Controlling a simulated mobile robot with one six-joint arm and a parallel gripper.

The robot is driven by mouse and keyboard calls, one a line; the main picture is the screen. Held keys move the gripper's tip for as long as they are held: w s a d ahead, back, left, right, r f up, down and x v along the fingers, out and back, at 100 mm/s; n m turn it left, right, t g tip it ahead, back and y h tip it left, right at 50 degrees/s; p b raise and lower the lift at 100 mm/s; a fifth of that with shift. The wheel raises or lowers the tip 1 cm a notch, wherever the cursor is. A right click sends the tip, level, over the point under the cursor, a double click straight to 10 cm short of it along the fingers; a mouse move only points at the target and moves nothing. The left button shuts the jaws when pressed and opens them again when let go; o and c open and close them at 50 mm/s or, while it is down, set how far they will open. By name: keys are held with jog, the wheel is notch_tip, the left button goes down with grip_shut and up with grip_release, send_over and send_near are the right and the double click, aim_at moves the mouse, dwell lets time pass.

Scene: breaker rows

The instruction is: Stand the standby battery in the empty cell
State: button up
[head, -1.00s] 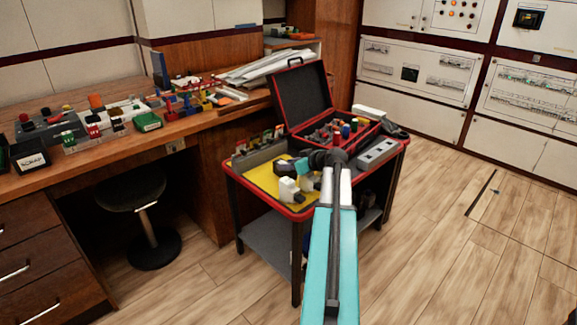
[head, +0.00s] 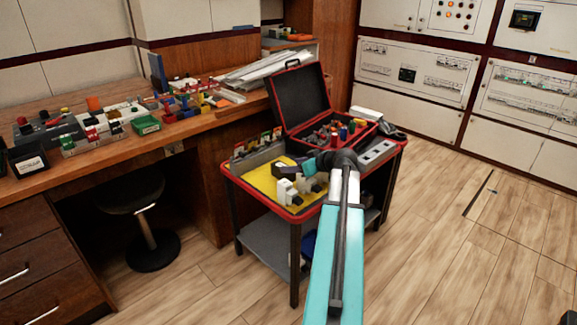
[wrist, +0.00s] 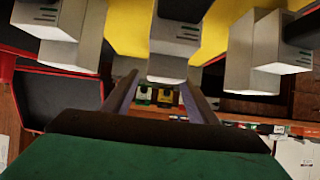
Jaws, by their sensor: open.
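Several pale grey-white blocks with dark tops stand on the yellow mat of the red-rimmed cart. One (head: 286,191) is near the front edge of the mat and another (head: 309,184) is just right of it. I cannot tell which is the standby battery. My gripper (head: 284,162) is low over the mat, behind these blocks, open and empty. In the wrist view its fingers (wrist: 160,92) point toward a middle pale block (wrist: 176,48), with one block (wrist: 62,35) to the left and one (wrist: 255,52) to the right. I cannot make out the empty cell.
A grey rack with coloured pieces (head: 254,158) stands at the cart's back left. An open red-rimmed case (head: 300,98) stands behind, and a grey slotted strip (head: 377,153) lies at right. The wooden bench (head: 100,158) is left of the cart. The floor at right is clear.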

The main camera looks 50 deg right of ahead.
jog(key=p+v, duration=0.1)
jog(key=v, duration=0.6)
jog(key=shift+s, duration=0.15)
jog(key=shift+a+r, duration=0.1)
dwell(0.4)
